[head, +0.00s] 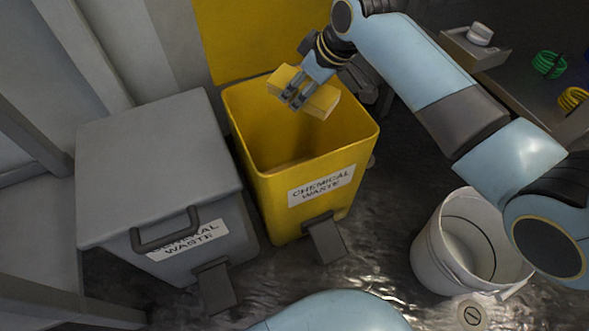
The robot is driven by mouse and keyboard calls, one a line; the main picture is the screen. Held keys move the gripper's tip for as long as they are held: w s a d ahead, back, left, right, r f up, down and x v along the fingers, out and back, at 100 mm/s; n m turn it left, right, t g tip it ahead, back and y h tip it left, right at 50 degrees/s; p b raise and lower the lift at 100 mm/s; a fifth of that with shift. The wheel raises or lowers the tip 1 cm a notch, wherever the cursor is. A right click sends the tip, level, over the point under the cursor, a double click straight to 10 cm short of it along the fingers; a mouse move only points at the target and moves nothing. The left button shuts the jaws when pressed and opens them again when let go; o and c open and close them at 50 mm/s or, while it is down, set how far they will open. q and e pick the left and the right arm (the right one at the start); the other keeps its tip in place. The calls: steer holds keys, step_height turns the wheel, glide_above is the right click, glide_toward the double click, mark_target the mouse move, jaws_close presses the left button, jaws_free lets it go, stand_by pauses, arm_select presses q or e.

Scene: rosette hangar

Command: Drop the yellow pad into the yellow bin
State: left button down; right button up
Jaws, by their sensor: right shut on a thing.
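The yellow pad (318,101) is a small block held in my right gripper (293,97), which is shut on it. The pad is above the open mouth of the yellow bin (305,167), near its back part. The bin's yellow lid (240,38) stands raised behind it, and its front label reads "CHEMICAL WASTE". The inside of the bin that shows looks empty; part of it is hidden behind the pad and gripper. My left gripper is not in view.
A grey bin (150,150) with a closed lid and a "GENERAL WASTE" label stands left of the yellow bin. A white bucket (430,255) stands on the wet-looking floor at right. A dark surface at top right holds a green coil (549,64) and a yellow coil (573,99).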

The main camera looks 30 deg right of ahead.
steer(key=o, duration=1.2)
steer(key=v, duration=1.2)
